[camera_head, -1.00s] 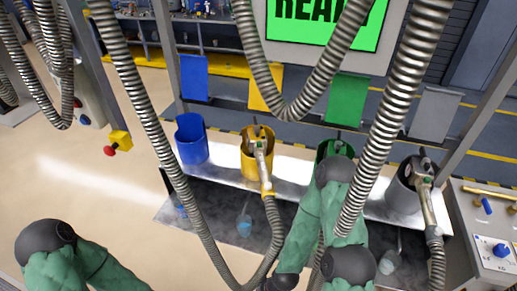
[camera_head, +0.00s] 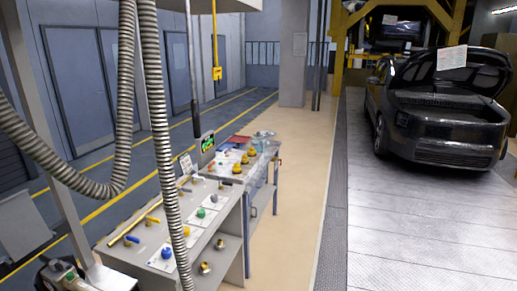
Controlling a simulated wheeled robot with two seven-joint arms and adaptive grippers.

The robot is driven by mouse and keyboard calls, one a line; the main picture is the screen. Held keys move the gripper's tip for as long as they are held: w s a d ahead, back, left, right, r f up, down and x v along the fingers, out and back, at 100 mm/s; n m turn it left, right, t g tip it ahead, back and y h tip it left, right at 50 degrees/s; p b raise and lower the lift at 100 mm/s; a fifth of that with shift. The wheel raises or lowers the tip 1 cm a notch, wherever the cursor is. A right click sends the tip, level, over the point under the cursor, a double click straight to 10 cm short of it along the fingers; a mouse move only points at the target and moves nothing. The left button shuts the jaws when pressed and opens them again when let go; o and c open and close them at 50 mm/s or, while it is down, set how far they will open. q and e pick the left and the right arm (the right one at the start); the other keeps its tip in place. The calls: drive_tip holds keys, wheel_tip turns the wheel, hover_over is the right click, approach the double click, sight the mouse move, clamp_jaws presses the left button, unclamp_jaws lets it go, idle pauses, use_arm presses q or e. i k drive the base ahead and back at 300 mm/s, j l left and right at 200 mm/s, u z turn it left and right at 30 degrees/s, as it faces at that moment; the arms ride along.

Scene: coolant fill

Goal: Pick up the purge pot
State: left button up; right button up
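I cannot make out with certainty which thing is the purge pot. Small yellow, knob-like items (camera_head: 240,165) stand on the farther bench (camera_head: 262,150), too small to identify. Next to them are a red flat item (camera_head: 238,140) and a pale round dish-like item (camera_head: 264,134).
A nearer grey cabinet (camera_head: 150,250) carries coloured knobs and a yellow bar. A ribbed hose (camera_head: 160,120) hangs in front. Beige floor (camera_head: 300,190) is clear.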

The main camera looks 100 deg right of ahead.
sight(257, 141)
drive_tip(key=z, duration=3.4)
drive_tip(key=i+z, duration=0.25)
drive_tip(key=i+l+z, duration=0.1)
drive_tip(key=z, duration=0.2)
drive_tip(key=i+l, duration=0.1)
drive_tip(key=i, duration=5.8)
drive_tip(key=i+u, duration=0.15)
drive_tip(key=u, duration=0.25)
drive_tip(key=i+u, duration=0.15)
drive_tip(key=u, duration=0.25)
drive_tip(key=i+u, duration=0.15)
drive_tip(key=u, duration=0.3)
drive_tip(key=i+l+u, duration=0.1)
drive_tip(key=u, duration=0.3)
drive_tip(key=l, duration=0.05)
